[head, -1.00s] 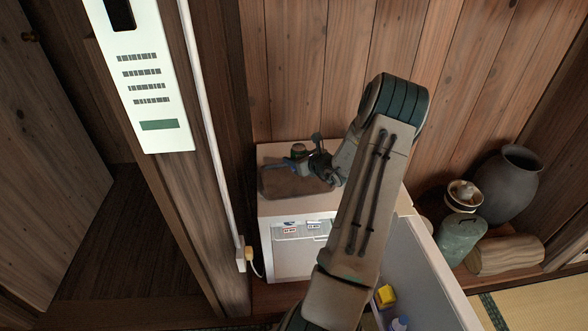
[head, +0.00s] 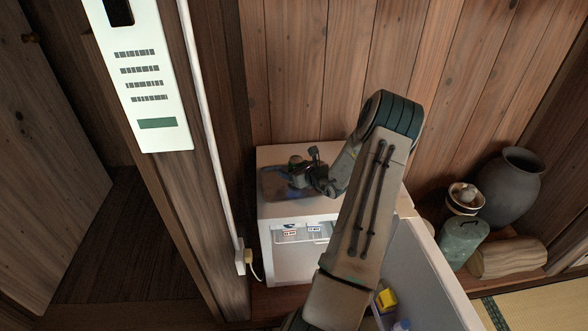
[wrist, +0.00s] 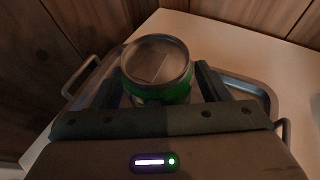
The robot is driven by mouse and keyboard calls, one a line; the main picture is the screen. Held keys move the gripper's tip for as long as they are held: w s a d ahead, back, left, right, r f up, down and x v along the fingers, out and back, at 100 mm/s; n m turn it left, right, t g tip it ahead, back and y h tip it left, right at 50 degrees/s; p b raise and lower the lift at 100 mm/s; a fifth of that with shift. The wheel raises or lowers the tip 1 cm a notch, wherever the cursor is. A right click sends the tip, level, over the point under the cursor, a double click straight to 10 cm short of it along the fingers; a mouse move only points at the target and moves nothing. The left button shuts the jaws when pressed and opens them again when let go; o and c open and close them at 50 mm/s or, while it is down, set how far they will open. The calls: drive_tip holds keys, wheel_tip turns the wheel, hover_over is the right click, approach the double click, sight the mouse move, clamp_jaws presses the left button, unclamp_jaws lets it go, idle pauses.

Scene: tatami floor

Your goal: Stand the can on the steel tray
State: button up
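The can (wrist: 157,72) is green with a bare metal top. It stands upright between the two fingers of my gripper (wrist: 160,88) in the wrist view, with a finger close against each side. In the head view the small can (head: 296,161) shows at my gripper (head: 304,168). The steel tray (wrist: 255,92) lies below the can, with a handle at each end. The tray (head: 272,184) rests on top of the small white fridge. The can's base is hidden, so I cannot tell whether it touches the tray.
The white fridge (head: 280,211) stands against a plank wall with its door (head: 425,265) open to the right. A wooden post (head: 190,220) is close on its left.

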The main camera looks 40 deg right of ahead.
drive_tip(key=shift+r, duration=0.1)
drive_tip(key=shift+r, duration=0.2)
drive_tip(key=p+v, duration=0.2)
drive_tip(key=v, duration=1)
drive_tip(key=shift+f, duration=0.1)
drive_tip(key=shift+c, duration=0.3)
idle(0.4)
